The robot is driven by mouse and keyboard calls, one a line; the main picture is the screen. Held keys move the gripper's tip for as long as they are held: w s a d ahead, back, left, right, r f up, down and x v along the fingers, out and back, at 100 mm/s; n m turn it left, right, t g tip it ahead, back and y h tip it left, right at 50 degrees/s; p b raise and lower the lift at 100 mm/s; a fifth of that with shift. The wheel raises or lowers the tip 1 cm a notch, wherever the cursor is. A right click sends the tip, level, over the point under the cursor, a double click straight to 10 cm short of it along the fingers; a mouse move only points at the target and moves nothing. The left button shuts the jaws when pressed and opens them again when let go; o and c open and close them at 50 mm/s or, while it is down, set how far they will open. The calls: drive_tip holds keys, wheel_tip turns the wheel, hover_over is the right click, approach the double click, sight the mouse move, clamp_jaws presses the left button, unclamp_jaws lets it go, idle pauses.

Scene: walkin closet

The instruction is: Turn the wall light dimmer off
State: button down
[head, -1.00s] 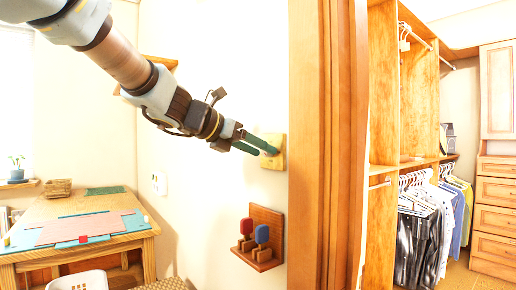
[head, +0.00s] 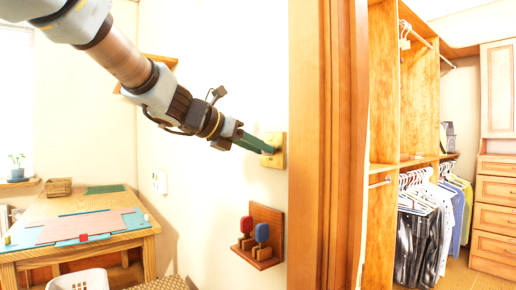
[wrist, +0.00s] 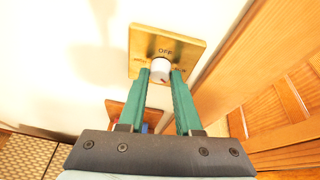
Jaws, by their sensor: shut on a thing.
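The wall light dimmer is a brass-coloured plate (head: 279,150) on the cream wall, left of the wooden door frame. In the wrist view the plate (wrist: 185,48) carries the word OFF above a white round knob (wrist: 160,68). My gripper (head: 268,149) reaches the plate from the left. In the wrist view its two green fingers (wrist: 161,76) stand on either side of the knob and are shut on it. The knob's front shows a small dark mark near its lower edge. Other lettering on the plate is partly hidden or too small to read.
A wooden wall shelf (head: 266,215) with a red and a blue item is below the dimmer. The wooden door frame (head: 330,120) is close on the right. A white wall plate (head: 160,182) and a desk (head: 135,240) are at left.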

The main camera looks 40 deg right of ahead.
idle(0.3)
drive_tip(key=n+g+h, duration=0.1)
drive_tip(key=n+g, duration=0.1)
drive_tip(key=n, duration=0.5)
drive_tip(key=f+n+g+h, duration=0.1)
drive_tip(key=n+g+h, duration=0.1)
drive_tip(key=n, duration=0.5)
drive_tip(key=w+n+g+h+p, duration=0.1)
drive_tip(key=n+g+h, duration=0.1)
drive_tip(key=n, duration=0.4)
drive_tip(key=shift+f+n+g, duration=0.3)
drive_tip(key=shift+n+g, duration=0.1)
drive_tip(key=shift+g, duration=0.2)
drive_tip(key=shift+n, duration=0.3)
drive_tip(key=c, duration=0.6)
unclamp_jaws()
drive_tip(key=shift+s, duration=0.1)
drive_tip(key=shift+r, duration=0.1)
